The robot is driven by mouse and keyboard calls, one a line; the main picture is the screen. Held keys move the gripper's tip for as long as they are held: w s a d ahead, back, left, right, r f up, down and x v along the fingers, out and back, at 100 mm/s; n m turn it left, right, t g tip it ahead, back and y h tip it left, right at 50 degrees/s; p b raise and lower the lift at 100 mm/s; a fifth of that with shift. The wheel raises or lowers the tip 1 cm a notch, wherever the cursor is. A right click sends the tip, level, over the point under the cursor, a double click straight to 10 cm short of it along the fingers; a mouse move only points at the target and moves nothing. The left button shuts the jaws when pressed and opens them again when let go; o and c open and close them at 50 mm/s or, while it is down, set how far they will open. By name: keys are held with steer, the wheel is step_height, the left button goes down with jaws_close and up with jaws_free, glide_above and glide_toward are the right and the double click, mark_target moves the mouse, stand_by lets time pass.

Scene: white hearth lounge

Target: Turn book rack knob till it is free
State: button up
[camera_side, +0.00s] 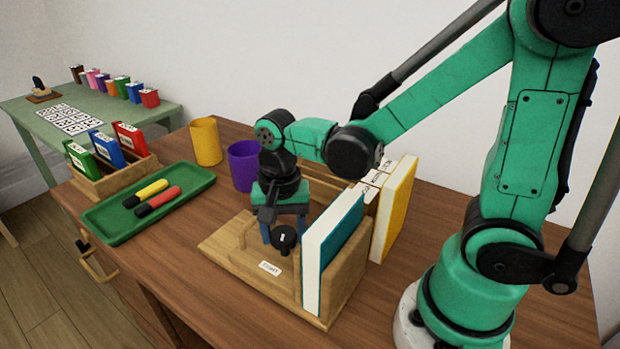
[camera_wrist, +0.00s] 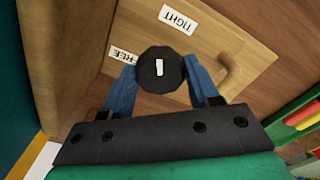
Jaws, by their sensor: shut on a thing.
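The book rack (camera_side: 240,262) is a light wooden stand with books in it, on the brown table. Its black knob (camera_wrist: 150,80) has a white mark on top; the knob also shows in the side view (camera_side: 285,240). In the wrist view, the mark is nearly upright; which end points is unclear. A TIGHT label (camera_wrist: 178,18) is above the knob, a little right, and a FREE label (camera_wrist: 124,56) is to its left. My gripper (camera_side: 277,236) reaches down from above, its blue fingers shut on the knob's sides, partly hiding it.
A teal book (camera_side: 335,242) stands close right of my gripper, with a yellow book (camera_side: 398,212) behind. A purple cup (camera_side: 243,165) and a yellow cup (camera_side: 206,142) stand behind. A green tray (camera_side: 105,223) with markers lies left.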

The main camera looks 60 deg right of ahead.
mark_target(284, 233)
steer(key=n, duration=0.6)
steer(key=shift+n, duration=0.3)
stand_by(0.4)
steer(key=o, duration=1.3)
steer(key=shift+c, duration=0.2)
steer(key=shift+r, duration=0.1)
steer(key=shift+r, duration=2.75)
